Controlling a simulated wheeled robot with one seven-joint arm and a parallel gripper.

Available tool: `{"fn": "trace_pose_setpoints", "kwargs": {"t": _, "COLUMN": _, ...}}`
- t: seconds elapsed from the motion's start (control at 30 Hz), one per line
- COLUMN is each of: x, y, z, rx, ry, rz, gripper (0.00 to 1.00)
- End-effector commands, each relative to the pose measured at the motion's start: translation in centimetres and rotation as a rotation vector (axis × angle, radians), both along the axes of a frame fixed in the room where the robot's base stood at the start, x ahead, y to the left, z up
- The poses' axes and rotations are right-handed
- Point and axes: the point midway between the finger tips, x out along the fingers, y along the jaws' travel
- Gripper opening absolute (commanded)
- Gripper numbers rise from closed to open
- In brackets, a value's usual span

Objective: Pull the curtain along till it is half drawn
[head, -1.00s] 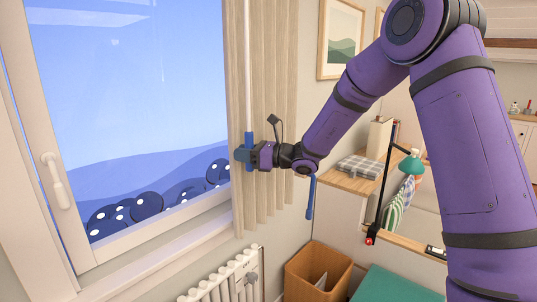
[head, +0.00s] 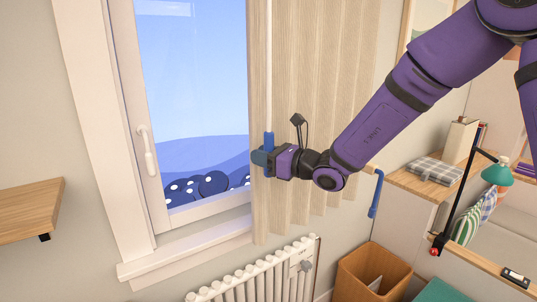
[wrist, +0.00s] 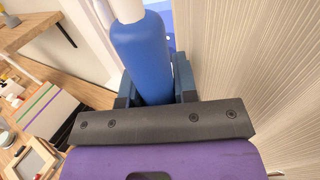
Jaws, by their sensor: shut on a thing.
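The beige pleated curtain (head: 310,115) hangs over the right part of the window (head: 192,95); the left part of the glass is bare. A white draw rod (head: 269,60) with a blue handle (head: 268,140) hangs in front of the curtain's left edge. My gripper (head: 262,158) is shut on the blue handle. In the wrist view the blue handle (wrist: 141,55) stands between the jaws, and the curtain (wrist: 245,60) is close on the right.
A white radiator (head: 262,275) stands below the window sill (head: 185,250). A wooden bin (head: 372,272) is to its right. A wooden shelf (head: 30,210) juts from the wall at left. A desk lamp (head: 496,174) and bed are at right.

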Motion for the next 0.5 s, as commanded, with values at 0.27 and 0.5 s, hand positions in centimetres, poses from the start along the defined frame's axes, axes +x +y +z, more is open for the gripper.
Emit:
{"fn": "trace_pose_setpoints", "kwargs": {"t": 0.27, "x": 0.06, "y": 0.05, "z": 0.13, "rx": 0.002, "ry": -0.003, "rz": 0.0, "gripper": 0.34}}
{"fn": "trace_pose_setpoints", "kwargs": {"t": 0.5, "x": 0.05, "y": 0.01, "z": 0.07, "rx": 0.001, "ry": -0.002, "rz": 0.0, "gripper": 0.53}}
